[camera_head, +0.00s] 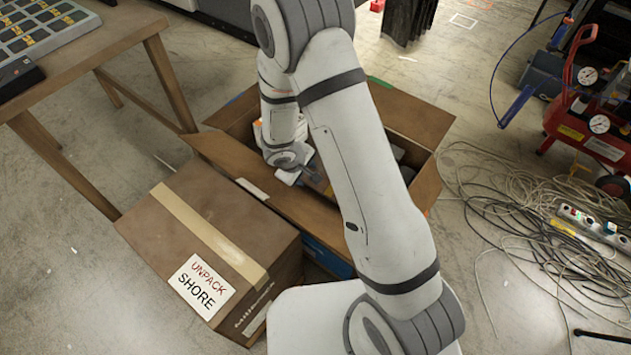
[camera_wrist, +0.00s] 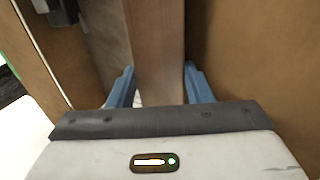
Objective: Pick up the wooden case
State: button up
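A long brown wooden piece (camera_wrist: 155,45), which looks like the wooden case, runs between my gripper's blue fingers in the wrist view. My gripper (camera_wrist: 160,82) has one finger on each side of it. The gaps are very small, and I cannot tell whether the fingers press on it. In the head view my gripper (camera_head: 297,178) points down into an open cardboard box (camera_head: 235,155). My arm hides much of the box's inside, and I cannot make out the case clearly there.
A closed cardboard box (camera_head: 215,235) labelled "UNPACK SHORE" stands at the front left. A wooden table (camera_head: 100,45) is at the upper left. Tangled cables (camera_head: 515,205) and a red compressor (camera_head: 590,120) are at the right. Cardboard walls stand close around the gripper.

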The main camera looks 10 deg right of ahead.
grip_shut()
jog(key=shift+r, duration=0.15)
dwell(0.4)
